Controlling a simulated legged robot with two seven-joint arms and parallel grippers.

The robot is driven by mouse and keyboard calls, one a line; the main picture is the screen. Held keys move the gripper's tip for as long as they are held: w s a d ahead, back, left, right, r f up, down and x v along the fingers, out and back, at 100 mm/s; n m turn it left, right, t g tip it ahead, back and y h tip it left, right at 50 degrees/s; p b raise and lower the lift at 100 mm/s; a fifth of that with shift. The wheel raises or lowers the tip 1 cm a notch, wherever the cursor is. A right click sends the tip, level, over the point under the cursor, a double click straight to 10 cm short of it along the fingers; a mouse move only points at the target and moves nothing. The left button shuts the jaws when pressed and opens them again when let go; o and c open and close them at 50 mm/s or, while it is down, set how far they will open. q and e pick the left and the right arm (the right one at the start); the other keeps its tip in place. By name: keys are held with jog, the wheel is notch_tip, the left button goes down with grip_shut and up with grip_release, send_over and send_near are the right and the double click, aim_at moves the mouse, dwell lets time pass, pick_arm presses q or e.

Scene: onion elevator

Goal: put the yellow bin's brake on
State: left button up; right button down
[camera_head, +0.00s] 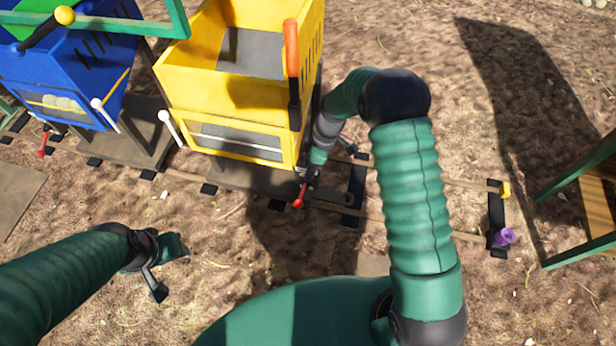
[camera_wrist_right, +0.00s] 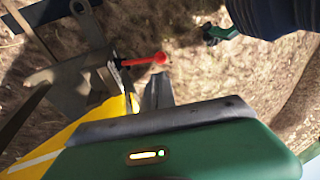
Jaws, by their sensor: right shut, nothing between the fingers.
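The yellow bin (camera_head: 240,95) stands on a dark wheeled base on the rails, left of my right arm in the head view. A red-tipped lever (camera_head: 299,195), which looks like its brake, sticks out low at the base's right end. In the right wrist view the red lever (camera_wrist_right: 143,61) lies just beyond my fingers, with a yellow bin edge (camera_wrist_right: 112,108) to the left. My right gripper (camera_head: 312,176) is shut and empty, close beside the lever; contact cannot be told. It also shows in the wrist view (camera_wrist_right: 157,88). My left gripper (camera_head: 168,266) is open and empty above the ground.
A blue bin (camera_head: 65,70) with its own red lever (camera_head: 42,146) stands to the left. An orange handle (camera_head: 291,48) rises at the yellow bin's right side. A purple piece (camera_head: 504,236) sits at the rail's right end. A green-framed wooden structure (camera_head: 597,200) stands far right.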

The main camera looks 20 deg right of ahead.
aim_at(299, 201)
jog(key=b+x, duration=0.3)
jog(key=x, duration=0.8)
jog(key=shift+f+b, duration=0.2)
jog(key=shift+b, duration=0.15)
pick_arm(q)
jog(key=x, duration=0.2)
jog(key=s+x, duration=0.1)
jog(key=x, duration=0.1)
jog(key=shift+f, duration=0.2)
jog(key=shift+f, duration=0.1)
pick_arm(e)
jog(key=shift+a, duration=0.1)
